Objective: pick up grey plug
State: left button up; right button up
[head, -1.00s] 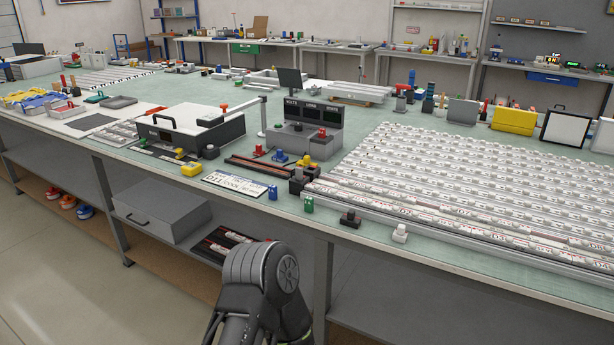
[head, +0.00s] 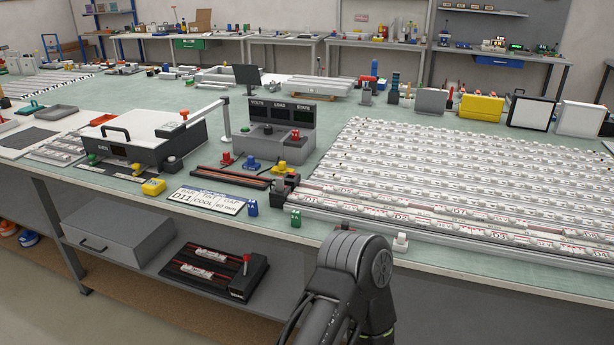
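Several small plug-like pieces stand along the front edge of the bench. They are a blue piece (head: 252,208), a green piece (head: 295,218), a dark piece (head: 345,227) partly hidden behind my arm, and a pale whitish piece (head: 400,243) just right of my arm. The pale piece may be the grey plug, but I cannot tell for sure. A dark rounded part of my own arm rises from the bottom, in front of the bench edge. Neither gripper's fingers show in the head view.
Rows of white labelled blocks (head: 430,180) fill the right of the bench. A grey meter console (head: 262,145), a black-sided box (head: 130,150) and a label card (head: 207,200) stand left. Below, a shelf holds a grey drawer box (head: 118,230) and black tray (head: 215,285).

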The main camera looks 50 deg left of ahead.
aim_at(279, 180)
jog(key=j+z, duration=0.1)
jog(key=j, duration=0.45)
jog(key=k+j, duration=0.1)
jog(key=j, duration=0.45)
jog(key=k+j+z, duration=0.15)
jog(key=j, duration=0.95)
jog(key=k+z, duration=0.05)
